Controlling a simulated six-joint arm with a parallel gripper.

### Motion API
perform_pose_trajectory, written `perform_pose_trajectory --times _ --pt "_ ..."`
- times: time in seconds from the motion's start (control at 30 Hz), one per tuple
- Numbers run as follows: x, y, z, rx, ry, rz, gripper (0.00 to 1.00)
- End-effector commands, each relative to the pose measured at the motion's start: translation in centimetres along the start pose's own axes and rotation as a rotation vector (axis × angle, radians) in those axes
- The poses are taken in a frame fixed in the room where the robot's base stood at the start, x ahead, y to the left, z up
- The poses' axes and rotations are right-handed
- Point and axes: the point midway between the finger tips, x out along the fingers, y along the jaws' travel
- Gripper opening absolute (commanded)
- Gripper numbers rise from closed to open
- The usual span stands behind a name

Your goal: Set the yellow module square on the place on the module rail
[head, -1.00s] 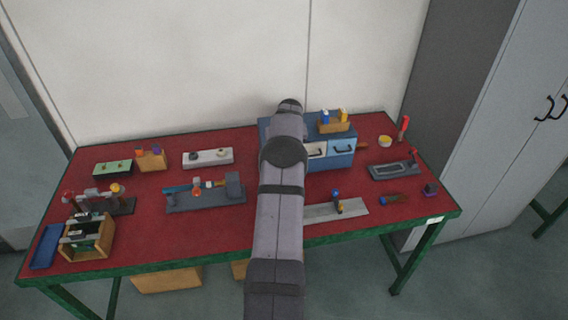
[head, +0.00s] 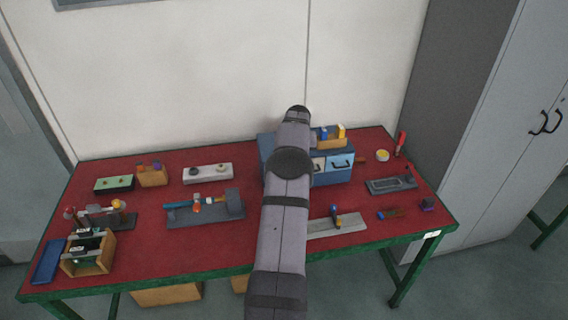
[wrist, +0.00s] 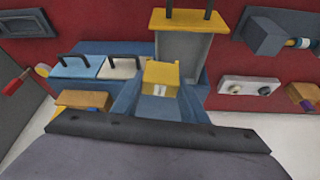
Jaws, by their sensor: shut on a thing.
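In the head view my arm hides the gripper and module. A grey plate (head: 350,224) with a small blue and yellow piece lies at the table's front; I cannot tell whether it is the module rail.
The blue cabinet (head: 333,177) carries a wooden holder (head: 328,143) with blue and yellow pieces. A white two-knob plate (head: 208,173) and a dark fixture (head: 205,211) lie left of my arm. A wooden box (head: 75,268) stands front left. Red tabletop shows between them.

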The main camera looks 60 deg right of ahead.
Motion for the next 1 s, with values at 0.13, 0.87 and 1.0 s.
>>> perform_pose_trajectory --times 0.13,0.87,1.0 --pt "-2.6 3.4 -0.7 0.102 0.002 0.046 0.17" --pt "-1.2 6.2 6.0 0.690 -0.001 0.312 0.17" --pt "-0.6 6.3 7.7 0.814 -0.003 0.368 0.17"
